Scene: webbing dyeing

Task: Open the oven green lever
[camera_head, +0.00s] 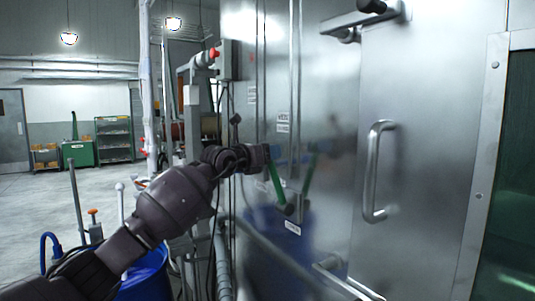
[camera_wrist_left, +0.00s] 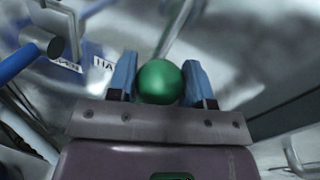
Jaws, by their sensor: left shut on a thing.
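The green lever (camera_head: 276,183) sticks up at a slant from a small mount on the shiny steel oven wall (camera_head: 330,90). Its reflection shows beside it in the metal. My left gripper (camera_head: 268,154) is at the lever's upper end in the head view. In the left wrist view, the lever's round green knob (camera_wrist_left: 160,82) sits between the two blue fingers of my left gripper (camera_wrist_left: 159,84), which is shut on it. The lever's lower part is mostly hidden in the wrist view. My right gripper is in neither view.
A steel door with a vertical handle (camera_head: 375,170) stands to the right of the lever. A blue barrel (camera_head: 145,277) is below my left arm. Pipes and a red-handled valve (camera_head: 213,53) stand left of the oven. Open floor lies farther left.

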